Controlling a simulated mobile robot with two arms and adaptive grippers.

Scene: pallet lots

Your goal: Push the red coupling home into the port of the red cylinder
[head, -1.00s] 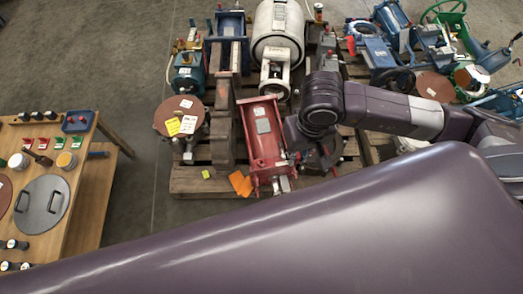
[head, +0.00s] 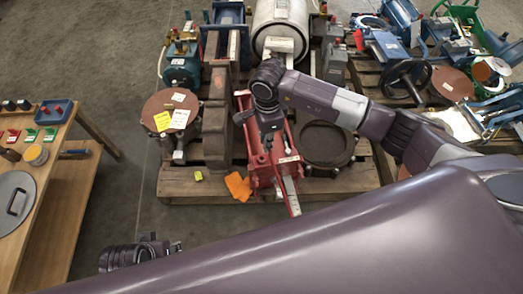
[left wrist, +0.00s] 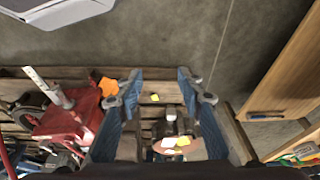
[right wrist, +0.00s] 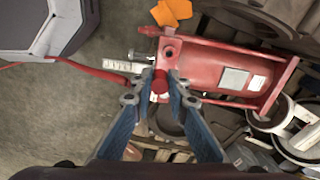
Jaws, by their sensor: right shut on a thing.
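The red cylinder (head: 255,160) lies on a wooden pallet in the head view. Its red body with pale labels (right wrist: 215,66) fills the middle right of the right wrist view. A dark round port (right wrist: 169,52) shows in its end block. My right gripper (right wrist: 160,88) is shut on the red coupling (right wrist: 159,84), just beside that end block. The coupling appears outside the port; whether they touch I cannot tell. In the head view my right gripper (head: 268,134) hangs over the cylinder. My left gripper (left wrist: 160,98) is open and empty, away from the cylinder (left wrist: 68,122).
An orange cloth-like piece (head: 238,186) lies on the pallet's front edge. A rusty disc with yellow and white tags (head: 170,110) stands left of the cylinder, a dark ring (head: 325,167) right. A wooden table (head: 60,200) stands far left, with bare floor between.

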